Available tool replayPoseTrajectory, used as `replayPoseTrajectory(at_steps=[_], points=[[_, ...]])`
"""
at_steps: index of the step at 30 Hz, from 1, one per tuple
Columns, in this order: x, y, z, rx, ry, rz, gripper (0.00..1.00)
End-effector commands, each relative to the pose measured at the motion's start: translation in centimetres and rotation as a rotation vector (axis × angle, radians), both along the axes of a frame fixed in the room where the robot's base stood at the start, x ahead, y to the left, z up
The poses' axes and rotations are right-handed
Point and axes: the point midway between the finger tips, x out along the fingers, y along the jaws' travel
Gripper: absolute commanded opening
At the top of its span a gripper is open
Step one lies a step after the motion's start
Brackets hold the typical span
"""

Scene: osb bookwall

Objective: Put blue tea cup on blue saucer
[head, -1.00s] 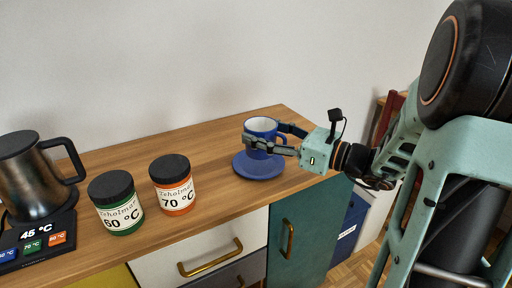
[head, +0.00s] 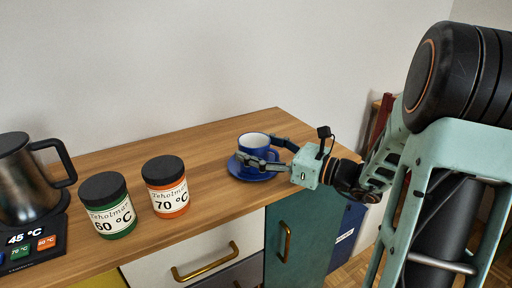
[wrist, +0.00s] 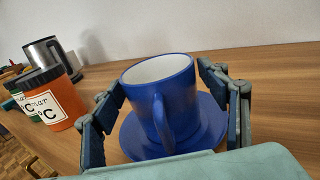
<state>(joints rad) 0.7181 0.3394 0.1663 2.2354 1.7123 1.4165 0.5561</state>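The blue tea cup (head: 254,146), white inside, stands upright on the blue saucer (head: 240,172) near the right end of the wooden counter. In the wrist view the cup (wrist: 176,97) has its handle toward me, and the saucer (wrist: 212,118) shows around its base. My gripper (head: 265,151) is around the cup from the right. In the wrist view the fingers of my gripper (wrist: 160,95) stand on both sides of the cup, spread wider than it, with small gaps visible. The exact contact under the cup is hidden.
An orange-label jar (head: 166,187) and a green-label jar (head: 107,205) stand to the left on the counter (head: 222,134). A metal kettle (head: 25,180) is at the far left. A wall rises behind. The counter ends just right of the saucer.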

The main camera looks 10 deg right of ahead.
Motion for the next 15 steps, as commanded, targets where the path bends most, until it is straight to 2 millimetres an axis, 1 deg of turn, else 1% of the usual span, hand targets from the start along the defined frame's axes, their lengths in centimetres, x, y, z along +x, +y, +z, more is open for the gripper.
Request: replayPoseTrajectory(at_steps=[8,11,15], points=[[0.0,0.0,0.0,0.0,0.0,0.0,0.74],[0.0,0.0,0.5,-0.001,-0.001,0.0,0.74],[-1.2,-1.4,0.5,0.0,0.001,-0.004,0.74]])
